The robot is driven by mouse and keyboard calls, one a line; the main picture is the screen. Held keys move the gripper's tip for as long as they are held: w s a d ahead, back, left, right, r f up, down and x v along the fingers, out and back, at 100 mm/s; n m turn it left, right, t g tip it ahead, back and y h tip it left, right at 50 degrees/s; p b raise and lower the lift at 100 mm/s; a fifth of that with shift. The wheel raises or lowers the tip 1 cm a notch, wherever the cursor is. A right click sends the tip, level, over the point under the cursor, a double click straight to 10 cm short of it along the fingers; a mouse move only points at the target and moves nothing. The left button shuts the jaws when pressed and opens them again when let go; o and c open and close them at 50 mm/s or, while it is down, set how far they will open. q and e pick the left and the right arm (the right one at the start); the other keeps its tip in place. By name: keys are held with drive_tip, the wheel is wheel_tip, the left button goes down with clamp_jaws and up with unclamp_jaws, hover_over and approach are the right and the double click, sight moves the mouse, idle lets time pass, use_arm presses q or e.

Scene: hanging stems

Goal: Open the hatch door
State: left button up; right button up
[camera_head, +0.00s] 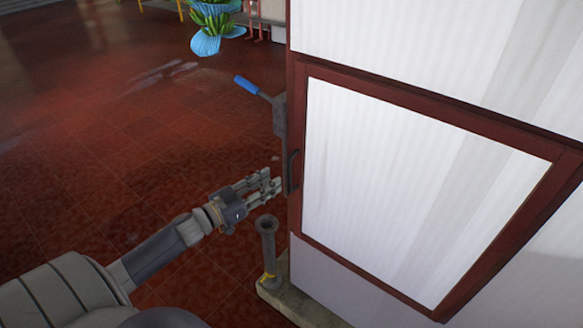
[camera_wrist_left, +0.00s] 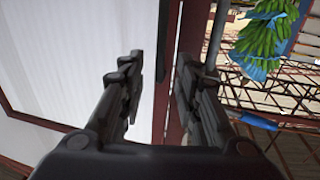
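The hatch door (camera_head: 415,190) is a white panel in a dark red frame. It sits flush in the white wall and looks closed. A dark handle (camera_head: 293,170) is on its left edge. A grey lever box with a blue grip (camera_head: 246,85) is beside that edge. My left gripper (camera_head: 277,188) is just left of the handle, fingers pointing at it. In the left wrist view, the gripper's fingers (camera_wrist_left: 158,75) are spread, with the red door frame (camera_wrist_left: 172,60) beyond the gap. Whether they touch the handle is unclear. My right gripper is not in view.
A grey post (camera_head: 267,245) stands on a stone base below the gripper. A bunch of green bananas with blue wrapping (camera_head: 210,28) hangs at the back, also in the wrist view (camera_wrist_left: 268,35). The red tiled floor at left is open.

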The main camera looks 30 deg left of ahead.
use_arm(q)
drive_tip(key=p, duration=0.1)
hover_over(290, 189)
drive_tip(key=shift+a, duration=0.35)
drive_tip(key=shift+w+d+f, duration=0.1)
drive_tip(key=shift+w, duration=0.2)
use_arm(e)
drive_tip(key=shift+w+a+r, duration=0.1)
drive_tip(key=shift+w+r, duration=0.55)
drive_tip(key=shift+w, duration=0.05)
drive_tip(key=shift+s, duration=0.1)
use_arm(q)
clamp_jaws()
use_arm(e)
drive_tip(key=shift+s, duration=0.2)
